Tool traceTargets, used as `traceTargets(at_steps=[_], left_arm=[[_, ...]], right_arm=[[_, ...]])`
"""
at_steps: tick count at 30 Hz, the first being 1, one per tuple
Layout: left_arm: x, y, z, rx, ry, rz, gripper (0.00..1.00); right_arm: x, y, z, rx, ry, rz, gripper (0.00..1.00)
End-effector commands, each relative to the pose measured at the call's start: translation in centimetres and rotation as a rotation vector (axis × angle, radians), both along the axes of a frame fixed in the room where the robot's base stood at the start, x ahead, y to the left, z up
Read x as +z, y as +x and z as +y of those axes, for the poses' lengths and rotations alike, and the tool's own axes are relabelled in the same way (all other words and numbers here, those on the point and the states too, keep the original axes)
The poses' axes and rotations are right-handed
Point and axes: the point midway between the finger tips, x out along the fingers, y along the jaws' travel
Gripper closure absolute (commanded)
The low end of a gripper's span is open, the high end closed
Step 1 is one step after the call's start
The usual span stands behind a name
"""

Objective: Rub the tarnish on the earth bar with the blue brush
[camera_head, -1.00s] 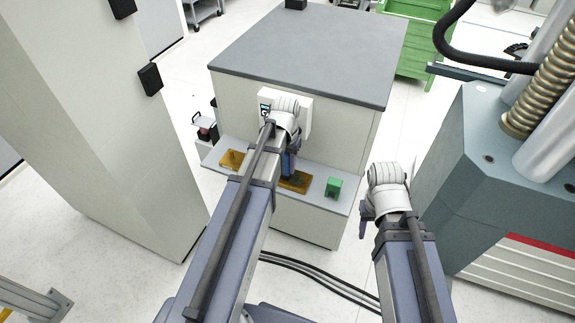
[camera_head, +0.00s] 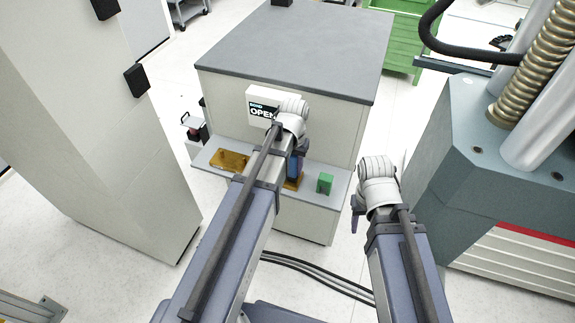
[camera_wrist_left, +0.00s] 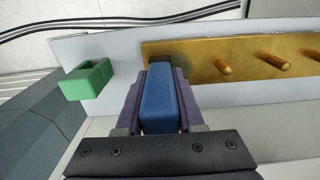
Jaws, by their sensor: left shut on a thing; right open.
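The brass earth bar (camera_head: 229,160) lies along the pale shelf below the cabinet; my left arm hides its middle in the head view. The left wrist view shows the bar (camera_wrist_left: 240,60) with pegs and a dark tarnish patch (camera_wrist_left: 180,60) near one end. My left gripper (camera_head: 294,178) is shut on the blue brush (camera_wrist_left: 160,100), which points at the bar end beside the tarnish. The brush covers part of the patch; I cannot tell whether it touches. My right gripper (camera_head: 355,215) is open and empty, right of the shelf.
A green block-shaped holder (camera_head: 325,183) stands on the shelf (camera_head: 343,187) right of the bar. A white box with an "OPEN" display (camera_head: 263,108) is on the cabinet front above. A large grey-green machine (camera_head: 440,170) stands at the right.

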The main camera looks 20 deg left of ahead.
Motion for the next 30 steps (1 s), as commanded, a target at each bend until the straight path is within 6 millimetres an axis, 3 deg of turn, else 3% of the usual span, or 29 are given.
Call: traceTargets(at_steps=[6, 17, 30], left_arm=[[0.1, -0.1, -1.6, -0.001, 0.0, 0.0, 1.0], [0.4, 0.0, -1.5, 0.001, 0.001, 0.0, 1.0], [4.4, 0.0, -1.5, 0.001, 0.001, 0.0, 1.0]], right_arm=[[0.1, 0.0, 0.0, 0.0, 0.0, 0.0, 0.5], [0.4, 0.0, 0.0, 0.0, 0.0, 0.0, 0.5], [4.4, 0.0, 0.0, 0.0, 0.0, 0.0, 0.5]])
